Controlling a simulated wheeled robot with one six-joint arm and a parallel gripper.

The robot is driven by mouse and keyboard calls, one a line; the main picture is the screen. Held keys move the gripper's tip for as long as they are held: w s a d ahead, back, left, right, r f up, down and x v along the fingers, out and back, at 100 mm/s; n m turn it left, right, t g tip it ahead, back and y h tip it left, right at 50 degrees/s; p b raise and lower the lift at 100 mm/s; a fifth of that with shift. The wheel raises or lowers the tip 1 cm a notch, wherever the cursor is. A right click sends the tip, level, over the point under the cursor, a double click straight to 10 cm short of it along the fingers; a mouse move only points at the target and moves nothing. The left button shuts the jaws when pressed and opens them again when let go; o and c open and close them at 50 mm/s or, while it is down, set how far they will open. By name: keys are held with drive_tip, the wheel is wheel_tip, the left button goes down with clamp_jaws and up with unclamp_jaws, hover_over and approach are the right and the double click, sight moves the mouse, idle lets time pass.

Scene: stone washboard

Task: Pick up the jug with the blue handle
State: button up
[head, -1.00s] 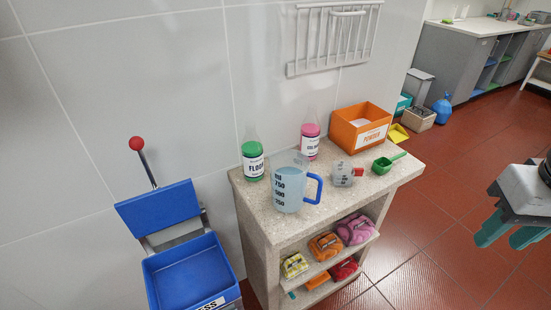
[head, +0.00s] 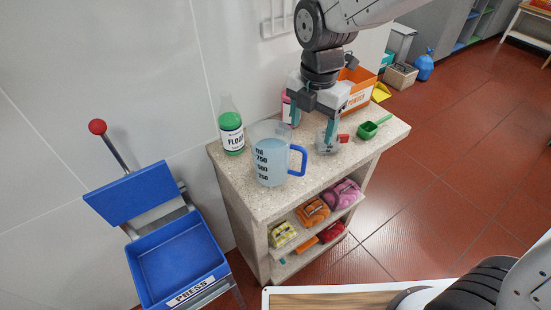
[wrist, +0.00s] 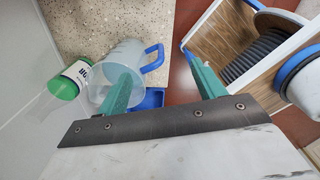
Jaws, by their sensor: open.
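The jug with the blue handle (head: 270,155) is clear, holds bluish liquid and has volume marks. It stands upright on the stone washboard top (head: 245,201), its handle toward the right in the head view. The jug also shows in the wrist view (wrist: 128,57), partly hidden behind a finger. My gripper (head: 313,118) is open and empty, above the counter and to the right of the jug. Its green fingers (wrist: 165,85) show in the wrist view, with the left one overlapping the jug. I cannot tell from this whether they touch.
A blue press bucket (head: 180,265) is at left. Shelves below hold cloths.

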sight(299, 150)
drive_tip(key=a+f+n, duration=0.1)
drive_tip(key=w+a+f+n, duration=0.1)
drive_tip(key=f, duration=0.1)
drive_tip(key=shift+a+n, duration=0.35)
drive_tip(key=shift+n, duration=0.05)
drive_tip(key=f, duration=0.4)
drive_tip(key=s+f, duration=0.1)
drive_tip(key=f, duration=0.2)
drive_tip(key=shift+d, duration=0.2)
drive_tip(key=shift+w, duration=0.1)
clamp_jaws()
